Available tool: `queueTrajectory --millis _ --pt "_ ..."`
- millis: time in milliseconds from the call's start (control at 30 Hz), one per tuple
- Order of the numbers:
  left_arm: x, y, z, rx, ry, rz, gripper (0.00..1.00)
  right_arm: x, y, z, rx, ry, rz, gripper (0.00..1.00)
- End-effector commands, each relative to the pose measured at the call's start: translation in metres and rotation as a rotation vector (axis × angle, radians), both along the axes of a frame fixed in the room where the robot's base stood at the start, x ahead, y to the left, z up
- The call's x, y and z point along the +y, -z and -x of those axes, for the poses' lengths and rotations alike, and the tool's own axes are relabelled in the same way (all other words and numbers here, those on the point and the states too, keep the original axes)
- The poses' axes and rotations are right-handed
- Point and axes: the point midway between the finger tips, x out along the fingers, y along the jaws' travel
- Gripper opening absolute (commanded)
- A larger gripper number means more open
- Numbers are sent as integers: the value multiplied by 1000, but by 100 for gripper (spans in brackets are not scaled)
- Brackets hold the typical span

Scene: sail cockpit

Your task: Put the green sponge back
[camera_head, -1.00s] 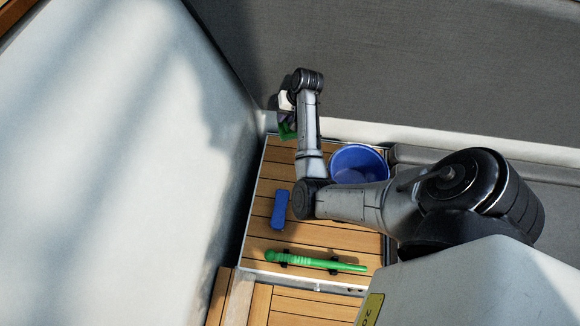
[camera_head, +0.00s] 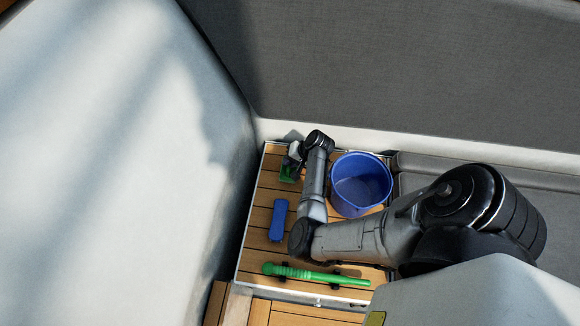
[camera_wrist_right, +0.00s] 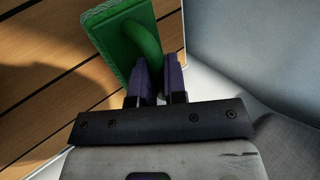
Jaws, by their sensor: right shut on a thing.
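The green sponge (camera_head: 287,173) is at the far left corner of the slatted wooden surface (camera_head: 264,180), just left of my right wrist. In the right wrist view the sponge (camera_wrist_right: 112,48) is a green block with a curved green handle. My right gripper (camera_wrist_right: 157,72) is shut on that handle, with a purple-grey finger on either side. In the head view the right gripper (camera_head: 292,160) is small and partly covered by the wrist. I cannot tell whether the sponge touches the wood. My left gripper is not in view.
A blue bucket (camera_head: 361,184) stands right of my right forearm. A blue block (camera_head: 278,220) lies on the slats left of the arm. A green rod-like tool (camera_head: 315,276) rests on dark holders near the front edge. Pale walls border the corner.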

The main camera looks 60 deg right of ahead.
Motion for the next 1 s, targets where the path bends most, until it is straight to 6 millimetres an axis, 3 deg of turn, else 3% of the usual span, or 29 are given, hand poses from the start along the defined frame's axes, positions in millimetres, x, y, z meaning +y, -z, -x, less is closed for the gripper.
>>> queueTrajectory --millis 233,467,500,733,1000 --pt "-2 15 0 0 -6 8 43 0 31 0 1 0 -2 0" --pt "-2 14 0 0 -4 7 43 0 34 0 1 -1 1 0" --pt "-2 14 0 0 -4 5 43 0 34 0 1 -1 0 14" --pt "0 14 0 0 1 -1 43 0 34 0 1 -1 0 36" --pt "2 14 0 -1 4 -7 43 0 32 1 1 -1 1 38"
